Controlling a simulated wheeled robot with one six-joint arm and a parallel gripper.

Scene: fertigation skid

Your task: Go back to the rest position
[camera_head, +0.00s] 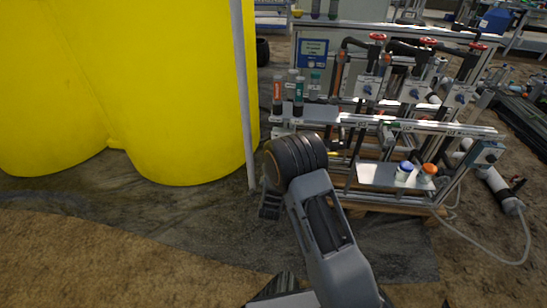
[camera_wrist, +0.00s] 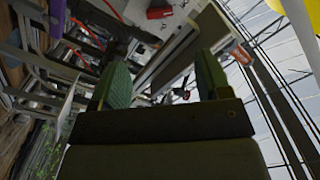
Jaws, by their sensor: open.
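My gripper (camera_wrist: 162,62) shows in the wrist view with its two green fingers standing well apart. Nothing is between them. The wrist view looks tilted across the skid's frame and pipes, with bright roof structure at the right. In the head view my arm rises from the bottom centre and bends at a dark rounded joint in front of the skid's left end. A small dark part of my arm shows just left of that joint; the fingers cannot be made out there.
The fertigation skid (camera_head: 430,126) stands at the right, with red-handled valves and several bottles. A small shelf (camera_head: 378,178) carries a blue-capped jar (camera_head: 404,171) and an orange-capped jar (camera_head: 427,173). Yellow tanks (camera_head: 180,90) and a grey post (camera_head: 243,90) stand left. Floor at lower left is clear.

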